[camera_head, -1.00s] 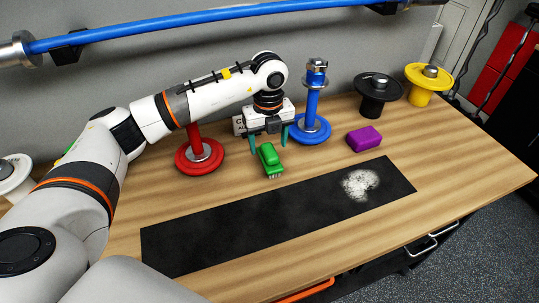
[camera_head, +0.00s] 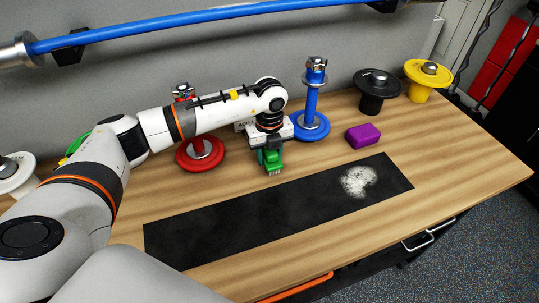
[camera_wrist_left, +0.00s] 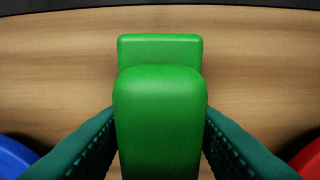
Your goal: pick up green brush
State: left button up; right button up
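The green brush (camera_head: 273,158) stands on the wooden table just behind the black mat, its bristles towards the mat. My left gripper (camera_head: 270,158) has come down over it from above, with its teal fingers on either side. In the left wrist view the green brush (camera_wrist_left: 160,115) fills the middle, and the fingers of the left gripper (camera_wrist_left: 160,135) meet both its sides with no clear gap. The fingertips are partly hidden by the brush. My right gripper is not in view.
A red weight stand (camera_head: 199,153) is left of the gripper and a blue one (camera_head: 311,125) close on the right. A purple block (camera_head: 363,135) lies further right. The black mat (camera_head: 220,225) bears a white powder patch (camera_head: 359,181). Black (camera_head: 377,93) and yellow (camera_head: 428,80) stands are at back right.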

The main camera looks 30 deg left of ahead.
pick_arm(q)
jog(key=shift+c, duration=1.2)
jog(key=shift+r, duration=0.5)
notch_tip(320, 180, up, 9)
jog(key=shift+r+b, duration=0.1)
jog(key=shift+b, duration=0.85)
jog(key=o, duration=0.5)
jog(key=c, duration=0.4)
